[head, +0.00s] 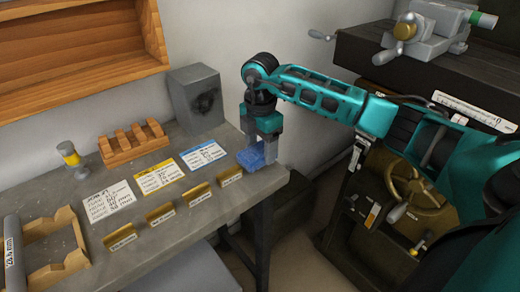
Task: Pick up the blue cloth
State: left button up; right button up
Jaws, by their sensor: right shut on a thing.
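The blue cloth (250,158) is at the right end of the grey table, directly below my right gripper (262,150). My right gripper points down from the teal arm and is shut on the cloth. The cloth is low at the table top; I cannot tell whether it still touches the surface. Part of it is hidden behind the fingers. My left gripper is not in the head view.
Left of the cloth lie several printed cards (203,155) and brass label holders (230,175). A grey block (193,100) and a wooden rack (133,143) stand behind. A wooden frame jig (62,262) is front left. Machinery (425,195) stands at right.

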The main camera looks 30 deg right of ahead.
aim_at(260, 150)
notch_tip(260, 150, up, 19)
jog(key=p, duration=0.2)
jog(key=shift+a, duration=0.1)
